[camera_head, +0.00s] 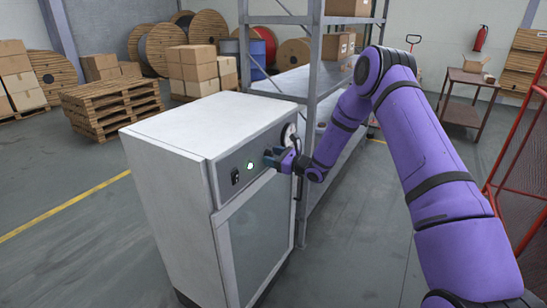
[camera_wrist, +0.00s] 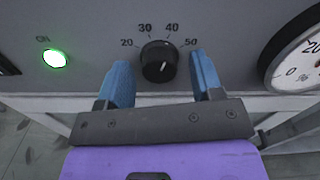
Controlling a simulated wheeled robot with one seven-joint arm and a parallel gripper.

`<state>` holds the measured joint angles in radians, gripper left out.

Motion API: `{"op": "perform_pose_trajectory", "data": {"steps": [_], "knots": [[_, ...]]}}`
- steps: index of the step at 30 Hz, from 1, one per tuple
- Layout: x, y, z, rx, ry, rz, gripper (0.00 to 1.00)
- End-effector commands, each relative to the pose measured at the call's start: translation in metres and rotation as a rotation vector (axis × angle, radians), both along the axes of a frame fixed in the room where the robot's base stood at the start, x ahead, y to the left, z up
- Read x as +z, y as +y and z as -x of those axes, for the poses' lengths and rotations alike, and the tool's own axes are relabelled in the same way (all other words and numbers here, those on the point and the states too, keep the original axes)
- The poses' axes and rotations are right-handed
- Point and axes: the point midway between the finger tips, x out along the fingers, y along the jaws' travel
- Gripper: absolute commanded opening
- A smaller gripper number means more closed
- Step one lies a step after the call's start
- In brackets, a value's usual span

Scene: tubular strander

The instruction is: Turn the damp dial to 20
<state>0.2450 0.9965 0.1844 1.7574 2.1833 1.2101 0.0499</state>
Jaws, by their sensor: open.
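The damp dial (camera_wrist: 159,62) is a round black knob on the cabinet's grey front panel, with 20, 30, 40 and 50 printed in an arc above it. A small pale mark shows on its lower face, but I cannot tell which number it is set to. My gripper (camera_wrist: 162,75) is open, with one blue finger to the left and one to the right of the dial. A gap shows between each finger and the dial. In the head view my gripper (camera_head: 272,157) is at the panel and hides the dial.
A lit green lamp (camera_wrist: 54,58) is left of the dial and a round white gauge (camera_wrist: 298,65) is right of it. The white cabinet (camera_head: 200,128) has a black switch (camera_head: 235,177). A metal shelf rack (camera_head: 312,95) stands close behind my gripper. Floor in front is clear.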

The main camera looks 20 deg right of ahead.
Motion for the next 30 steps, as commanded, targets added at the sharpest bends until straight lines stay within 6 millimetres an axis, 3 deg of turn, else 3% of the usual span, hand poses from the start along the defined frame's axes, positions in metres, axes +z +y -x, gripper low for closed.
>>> {"op": "perform_pose_trajectory", "data": {"steps": [5, 9, 12, 23, 30], "knots": [[-0.0001, -0.0002, 0.0001, 0.0, 0.0, 0.0, 0.6], [0.0, -0.0003, 0.0002, 0.0, 0.0, 0.0, 0.28], [0.0, -0.0004, 0.0002, 0.0, 0.0, 0.0, 0.11], [0.0, -0.0008, 0.0001, 0.0, -0.036, 0.039, 0.11], [-0.0004, -0.0014, 0.0001, -0.001, -0.14, 0.154, 0.11]]}}
